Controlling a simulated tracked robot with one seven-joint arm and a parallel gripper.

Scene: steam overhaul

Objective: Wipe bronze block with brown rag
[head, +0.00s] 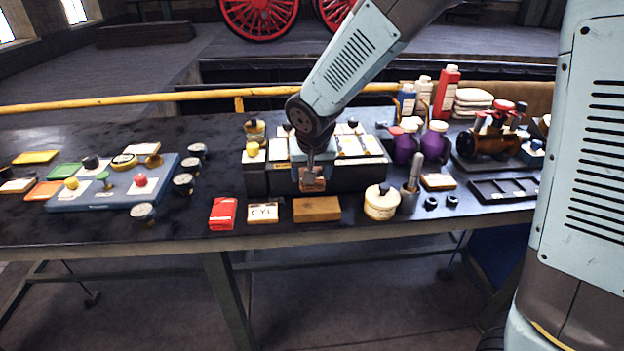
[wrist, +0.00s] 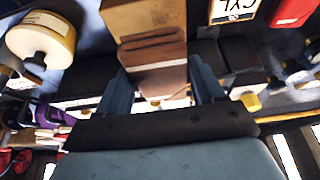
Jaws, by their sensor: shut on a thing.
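The bronze block (head: 317,209) lies flat near the front edge of the workbench, to the right of the white CYL card. In the wrist view the block (wrist: 142,16) shows at the top, just past the rag. My gripper (head: 312,180) is above the bench, behind and a little above the block. In the wrist view my gripper (wrist: 160,75) is shut on the folded brown rag (wrist: 154,66), which sits between both fingers. The rag overlaps the block's near edge in that view; I cannot tell whether they touch.
A red packet (head: 223,213) and the CYL card (head: 263,212) lie left of the block. A round cream-lidded tub (head: 381,203) and a grey cup (head: 409,198) stand to its right. A dark box with cards (head: 257,180) stands behind. The blue board (head: 120,190) is at left.

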